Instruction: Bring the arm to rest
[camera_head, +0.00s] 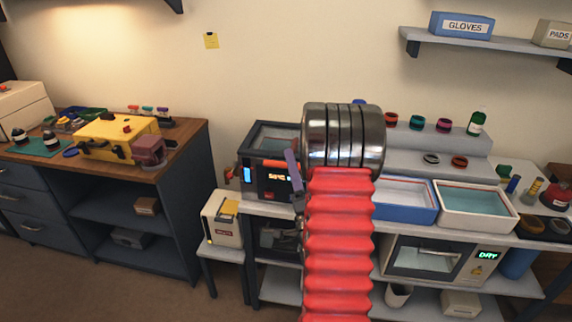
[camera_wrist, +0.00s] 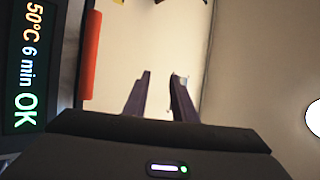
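My arm rises in the middle of the head view, with red ribbed bellows below and a shiny metal ringed joint above. My gripper (camera_wrist: 162,78) shows in the wrist view as two dark purple fingers standing apart, with pale wall seen through the gap. Nothing is held between them. A small pale spot shows at the right fingertip; I cannot tell what it is. In the head view one purple finger shows just left of the arm, in front of the dark heated unit (camera_head: 262,172); the rest of the gripper is hidden.
The unit's display (camera_wrist: 22,70) reads "50°C 6 min OK", with a red bar (camera_wrist: 92,58) close beside the fingers. Right of my arm are a blue-rimmed tray (camera_head: 408,212), a white basin (camera_head: 476,222) and a dryer (camera_head: 430,258). A wooden-topped bench (camera_head: 185,135) stands left.

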